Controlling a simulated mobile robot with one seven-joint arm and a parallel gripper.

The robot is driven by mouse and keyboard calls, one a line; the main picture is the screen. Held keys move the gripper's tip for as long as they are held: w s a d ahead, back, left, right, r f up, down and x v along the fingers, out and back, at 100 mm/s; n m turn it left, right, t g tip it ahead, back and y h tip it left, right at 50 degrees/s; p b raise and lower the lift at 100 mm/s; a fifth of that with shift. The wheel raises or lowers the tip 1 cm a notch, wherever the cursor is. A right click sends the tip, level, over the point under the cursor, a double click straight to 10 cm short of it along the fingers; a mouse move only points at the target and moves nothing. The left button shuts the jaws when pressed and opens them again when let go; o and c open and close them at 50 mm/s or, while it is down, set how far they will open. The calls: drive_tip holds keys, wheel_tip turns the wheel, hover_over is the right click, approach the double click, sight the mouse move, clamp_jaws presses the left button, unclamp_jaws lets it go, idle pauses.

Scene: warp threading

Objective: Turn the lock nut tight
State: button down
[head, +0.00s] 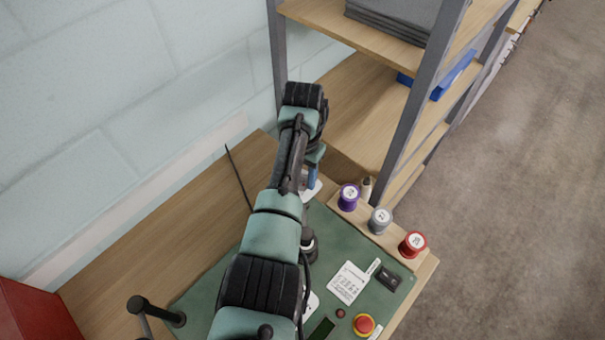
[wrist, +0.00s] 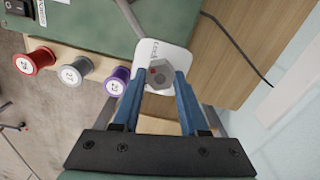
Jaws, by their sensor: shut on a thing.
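The lock nut (wrist: 158,76) is a grey metal hexagon with a small red mark. It sits over a white plate (wrist: 174,52) with lettering, near the edge of the green board (wrist: 105,22). My gripper (wrist: 160,85) is shut on the nut, with one blue finger on each side of it. In the head view a blue finger (head: 313,178) shows beside my arm, above a sliver of the white plate. The nut itself is hidden there behind my arm.
Purple (head: 349,197), grey (head: 380,220) and red (head: 414,243) spools stand on a wooden strip close to my gripper. A shelf rack (head: 410,100) rises just beyond. A red emergency button (head: 363,325) is at the front.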

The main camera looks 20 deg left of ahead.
drive_tip(key=m, duration=0.5)
drive_tip(key=shift+r, duration=0.1)
drive_tip(key=shift+w, duration=0.1)
idle(0.5)
drive_tip(key=shift+c, duration=2.2)
unclamp_jaws()
wheel_tip(320, 180, up, 13)
drive_tip(key=shift+d, duration=0.1)
